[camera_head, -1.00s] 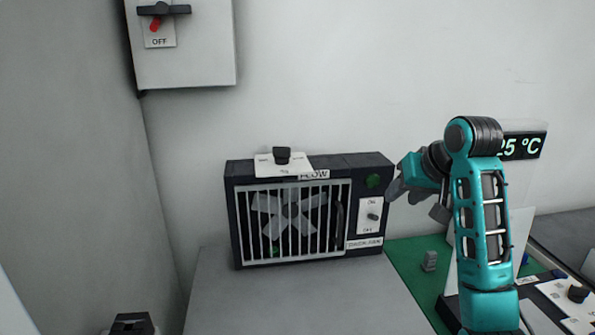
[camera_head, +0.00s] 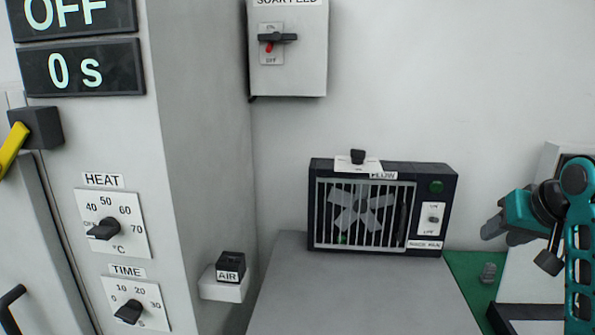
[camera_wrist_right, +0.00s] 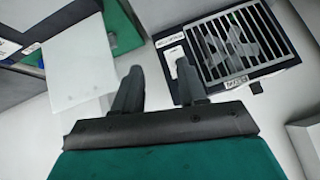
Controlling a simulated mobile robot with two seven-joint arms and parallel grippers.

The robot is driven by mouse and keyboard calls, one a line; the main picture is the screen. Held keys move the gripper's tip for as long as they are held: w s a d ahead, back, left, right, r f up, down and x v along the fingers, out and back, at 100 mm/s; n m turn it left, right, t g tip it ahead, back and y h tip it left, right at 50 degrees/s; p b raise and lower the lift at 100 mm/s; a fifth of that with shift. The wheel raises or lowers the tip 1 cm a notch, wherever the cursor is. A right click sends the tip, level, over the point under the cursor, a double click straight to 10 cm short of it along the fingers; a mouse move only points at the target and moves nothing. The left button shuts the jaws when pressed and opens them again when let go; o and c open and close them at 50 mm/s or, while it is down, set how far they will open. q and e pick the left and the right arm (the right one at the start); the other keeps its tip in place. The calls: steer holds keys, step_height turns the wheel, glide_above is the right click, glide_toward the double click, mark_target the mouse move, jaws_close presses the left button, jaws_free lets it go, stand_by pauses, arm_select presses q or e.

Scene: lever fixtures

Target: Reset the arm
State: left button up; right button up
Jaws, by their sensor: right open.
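My right arm (camera_head: 578,240), teal and dark grey, stands at the right edge of the head view. Its gripper (camera_head: 490,232) points left, to the right of the dark fan box (camera_head: 382,247), with a clear gap between them. In the right wrist view the two dark fingers (camera_wrist_right: 158,80) are apart with nothing between them. The fan box also shows there (camera_wrist_right: 228,88), beyond the fingers at upper right. The box has a barred front, a small switch panel (camera_head: 431,219) and a green light (camera_head: 436,187). My left gripper is not in view.
A grey wall box (camera_head: 300,75) with a lever hangs above. HEAT (camera_head: 104,229) and TIME (camera_head: 130,311) dials and a yellow handle (camera_head: 12,148) are at left. An AIR switch (camera_head: 231,267) sits by the corner. The grey surface (camera_head: 350,290) before the fan box is clear.

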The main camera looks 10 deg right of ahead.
steer(key=s+a+f+n+g, duration=0.25)
steer(key=a+f, duration=0.45)
steer(key=f, duration=0.5)
steer(key=s+a+f+n+g+y, duration=0.1)
steer(key=s+a+f+n, duration=0.1)
steer(key=s+a+f, duration=0.65)
steer(key=s+a+f+n+g+y, duration=0.1)
steer(key=s+a+f+n, duration=0.3)
steer(key=s+a, duration=0.65)
steer(key=w+a+f+t+y, duration=0.1)
steer(key=w+f+t, duration=0.5)
steer(key=f, duration=0.3)
steer(key=shift+f+m+t, duration=0.25)
steer(key=shift+m+t, duration=0.1)
steer(key=shift+t, duration=0.5)
